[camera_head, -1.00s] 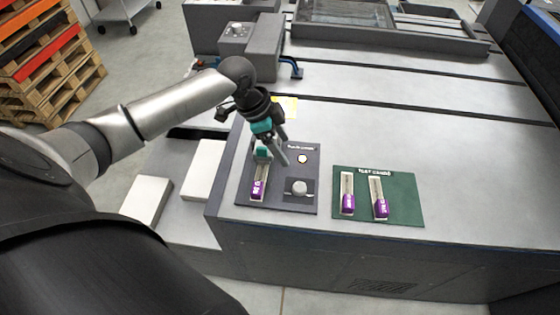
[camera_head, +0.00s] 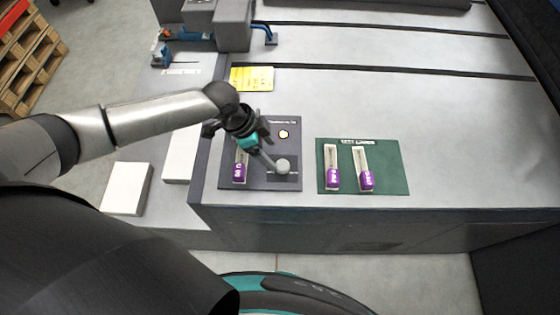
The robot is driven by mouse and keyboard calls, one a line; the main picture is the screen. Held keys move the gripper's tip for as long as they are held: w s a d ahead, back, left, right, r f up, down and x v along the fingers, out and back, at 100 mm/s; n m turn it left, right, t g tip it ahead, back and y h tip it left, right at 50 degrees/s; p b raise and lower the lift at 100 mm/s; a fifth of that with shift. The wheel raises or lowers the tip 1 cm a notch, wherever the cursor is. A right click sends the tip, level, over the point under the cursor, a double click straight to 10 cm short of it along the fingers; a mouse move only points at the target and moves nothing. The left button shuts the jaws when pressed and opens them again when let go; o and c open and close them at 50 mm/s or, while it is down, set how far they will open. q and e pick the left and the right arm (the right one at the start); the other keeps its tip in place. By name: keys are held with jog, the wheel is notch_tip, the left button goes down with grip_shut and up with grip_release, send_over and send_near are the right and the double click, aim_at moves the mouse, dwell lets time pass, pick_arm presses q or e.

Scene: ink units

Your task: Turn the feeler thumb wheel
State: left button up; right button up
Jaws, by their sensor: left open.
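The feeler thumb wheel, a light grey round knob (camera_head: 283,167), sits on a dark square at the lower right of the dark grey panel (camera_head: 262,125). A slot holder with a purple-tagged piece (camera_head: 239,172) is at the panel's left, and a small white round spot (camera_head: 284,134) is above the wheel. My left gripper (camera_head: 258,153) is open over the panel, just up and left of the wheel. One finger points toward the wheel's left edge; I cannot tell whether it touches. The gripper hides part of the panel and the holder. My right gripper is not in view.
A green board (camera_head: 392,180) with two purple-tagged pieces (camera_head: 331,170) lies right of the panel. A yellow note (camera_head: 252,79) lies behind it. Two white blocks (camera_head: 127,188) are at the left. A grey housing with a blue handle (camera_head: 270,36) stands behind. The right surface is clear.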

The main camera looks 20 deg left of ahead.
aim_at(282, 165)
pick_arm(q)
jog(key=b+x, duration=0.1)
jog(key=x, duration=0.6)
jog(key=shift+w+f, duration=0.1)
jog(key=shift+f, duration=0.1)
grip_shut()
dwell(0.5)
